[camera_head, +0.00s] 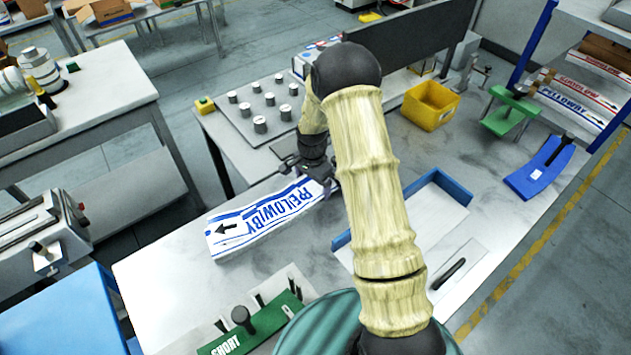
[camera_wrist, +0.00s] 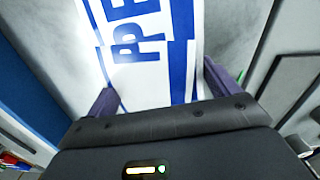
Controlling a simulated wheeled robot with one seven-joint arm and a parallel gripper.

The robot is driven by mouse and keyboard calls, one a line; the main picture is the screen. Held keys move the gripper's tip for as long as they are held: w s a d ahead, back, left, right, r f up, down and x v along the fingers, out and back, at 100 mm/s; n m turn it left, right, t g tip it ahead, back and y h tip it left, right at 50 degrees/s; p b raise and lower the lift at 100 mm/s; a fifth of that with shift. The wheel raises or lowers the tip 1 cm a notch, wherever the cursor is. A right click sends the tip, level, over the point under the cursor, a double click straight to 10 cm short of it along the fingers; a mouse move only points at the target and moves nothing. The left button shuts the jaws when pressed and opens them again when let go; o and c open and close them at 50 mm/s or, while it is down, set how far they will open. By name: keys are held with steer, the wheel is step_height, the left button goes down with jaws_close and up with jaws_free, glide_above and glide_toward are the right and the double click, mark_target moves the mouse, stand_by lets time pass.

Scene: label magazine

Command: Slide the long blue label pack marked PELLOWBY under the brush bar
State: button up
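The long PELLOWBY label pack (camera_head: 262,219) is white with blue stripes, blue lettering and a black arrow. It reaches left from my gripper (camera_head: 325,184) over the grey bench; I cannot tell whether it touches the bench top. In the wrist view the pack (camera_wrist: 150,75) runs between the two fingers of my gripper (camera_wrist: 160,92), one close against each long edge, and the gripper looks shut on it. My arm hides part of the bench middle. I cannot make out the brush bar for certain.
Blue-walled tray (camera_head: 447,187) lies partly behind my arm. A green SHORT holder (camera_head: 255,327) is at the front. A knobbed plate (camera_head: 258,113), yellow bin (camera_head: 430,104), green stand (camera_head: 508,112) and blue board (camera_head: 540,170) stand farther back.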

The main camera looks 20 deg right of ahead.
mark_target(299, 194)
steer(key=c, duration=0.7)
steer(key=shift+s+a, duration=0.15)
steer(key=shift+a, duration=0.5)
steer(key=shift+s+a, duration=0.7)
steer(key=shift+a, duration=0.35)
steer(key=shift+s+a, duration=0.25)
steer(key=shift+a, duration=0.4)
steer(key=o, duration=1.3)
steer(key=shift+o, duration=0.2)
step_height(299, 194, up, 17)
steer(key=b, duration=0.3)
steer(key=shift+r, duration=0.2)
